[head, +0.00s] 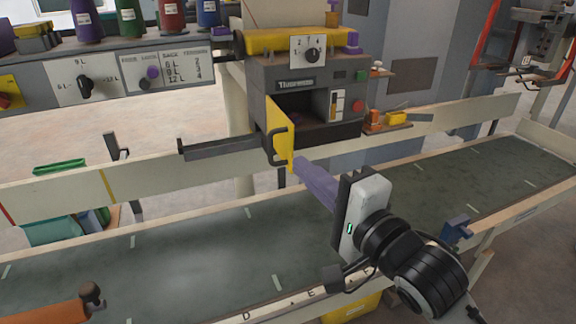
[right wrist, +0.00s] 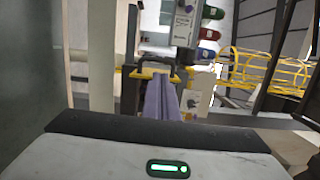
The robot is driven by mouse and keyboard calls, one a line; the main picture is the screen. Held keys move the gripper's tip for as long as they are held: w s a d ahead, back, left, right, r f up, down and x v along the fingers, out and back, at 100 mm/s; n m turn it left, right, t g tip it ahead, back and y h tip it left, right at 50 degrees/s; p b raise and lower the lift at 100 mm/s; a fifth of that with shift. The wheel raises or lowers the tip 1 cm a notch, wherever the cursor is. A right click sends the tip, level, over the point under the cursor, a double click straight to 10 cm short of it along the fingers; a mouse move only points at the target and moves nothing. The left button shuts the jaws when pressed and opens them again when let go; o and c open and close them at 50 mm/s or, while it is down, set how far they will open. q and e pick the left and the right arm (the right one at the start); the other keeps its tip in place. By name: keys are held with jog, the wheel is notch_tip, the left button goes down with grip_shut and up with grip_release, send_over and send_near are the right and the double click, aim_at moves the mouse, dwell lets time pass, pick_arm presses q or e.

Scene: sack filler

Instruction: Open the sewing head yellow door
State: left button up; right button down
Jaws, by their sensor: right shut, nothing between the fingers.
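The sewing head (head: 310,75) is a grey box with a yellow top above the conveyor. Its yellow door (head: 281,127) stands swung outward at the left of a dark, open compartment (head: 312,104). The door's black handle (head: 277,146) is on its outer face. My right gripper (head: 296,165) has purple fingers, shut and empty, with their tips close to the door's lower edge and handle; I cannot tell if they touch. My left gripper is out of view.
The green conveyor (head: 190,258) with pale rails runs below the head. A dark bar (head: 222,147) juts out left of the door. A small shelf (head: 388,124) with yellow parts sits right of the head. A dial panel (head: 120,82) with coloured spools is at upper left.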

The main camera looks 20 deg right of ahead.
aim_at(288, 154)
jog(key=x, duration=0.4)
jog(key=shift+w+a+r, duration=0.1)
jog(key=shift+w+r, duration=0.05)
jog(key=shift+w, duration=0.25)
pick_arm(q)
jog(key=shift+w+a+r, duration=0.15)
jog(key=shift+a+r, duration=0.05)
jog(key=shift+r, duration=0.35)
pick_arm(e)
jog(key=shift+w+a, duration=0.15)
jog(key=shift+w, duration=0.55)
